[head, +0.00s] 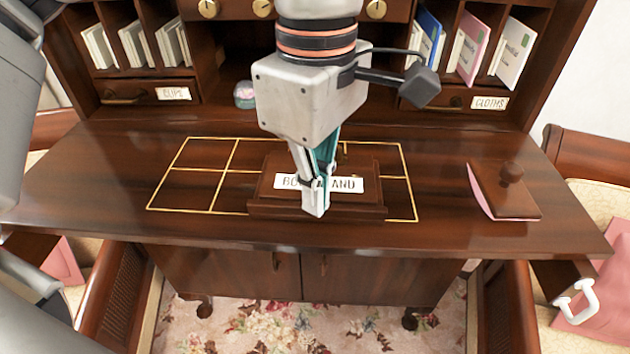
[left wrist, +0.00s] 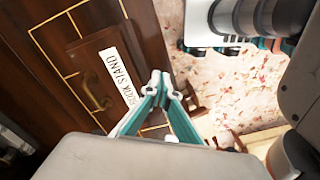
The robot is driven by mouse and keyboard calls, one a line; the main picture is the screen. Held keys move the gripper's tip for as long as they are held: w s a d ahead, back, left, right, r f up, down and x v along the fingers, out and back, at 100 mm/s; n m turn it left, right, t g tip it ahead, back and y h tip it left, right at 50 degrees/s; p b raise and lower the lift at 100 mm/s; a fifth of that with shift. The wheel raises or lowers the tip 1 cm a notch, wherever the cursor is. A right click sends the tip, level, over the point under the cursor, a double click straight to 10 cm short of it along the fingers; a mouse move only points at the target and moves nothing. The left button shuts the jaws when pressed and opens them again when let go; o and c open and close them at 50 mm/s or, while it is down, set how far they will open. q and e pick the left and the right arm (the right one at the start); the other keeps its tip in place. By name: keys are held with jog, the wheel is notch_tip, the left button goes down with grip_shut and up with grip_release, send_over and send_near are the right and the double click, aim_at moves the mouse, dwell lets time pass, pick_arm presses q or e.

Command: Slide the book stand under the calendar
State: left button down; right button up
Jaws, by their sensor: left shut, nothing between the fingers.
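The book stand (head: 270,184) is a low dark wooden board with a front ledge and a white label. It lies on the desk over the right part of a gold-lined grid, and also shows in the left wrist view (left wrist: 93,65), with a brass handle. My left gripper (head: 316,208) is shut and empty. Its tips are over the stand's front ledge and cover part of the label; I cannot tell whether they touch it. They also show in the left wrist view (left wrist: 165,82). I can make out no calendar. I do not see my right gripper.
A wooden blotter (head: 508,190) with a knob rests on the right of the desk (head: 90,185). Cubbyholes with books and two labelled drawers stand at the back. The desk's left side is clear. A chair (head: 575,150) is at the right edge.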

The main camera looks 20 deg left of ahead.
aim_at(316, 233)
jog(key=shift+s+f, duration=0.15)
jog(key=shift+s, duration=0.1)
pick_arm(q)
jog(key=shift+f, duration=0.1)
pick_arm(e)
jog(key=shift+w, duration=0.2)
pick_arm(q)
jog(key=shift+f+b, duration=0.3)
jog(key=shift+f, duration=0.2)
pick_arm(e)
jog(key=shift+d+f, duration=0.1)
jog(key=shift+f, duration=0.2)
pick_arm(q)
jog(key=shift+f+b, duration=0.3)
jog(key=shift+f, duration=0.25)
pick_arm(e)
jog(key=shift+s+f, duration=0.2)
jog(key=shift+f, duration=0.25)
pick_arm(q)
jog(key=shift+f, duration=0.5)
jog(key=shift+f+b, duration=0.2)
jog(key=shift+b, duration=0.15)
pick_arm(e)
jog(key=shift+s+f+g, duration=0.3)
jog(key=shift+s+f, duration=0.25)
jog(key=shift+f, duration=0.1)
pick_arm(q)
jog(key=shift+f, duration=0.25)
pick_arm(e)
jog(key=shift+f, duration=0.15)
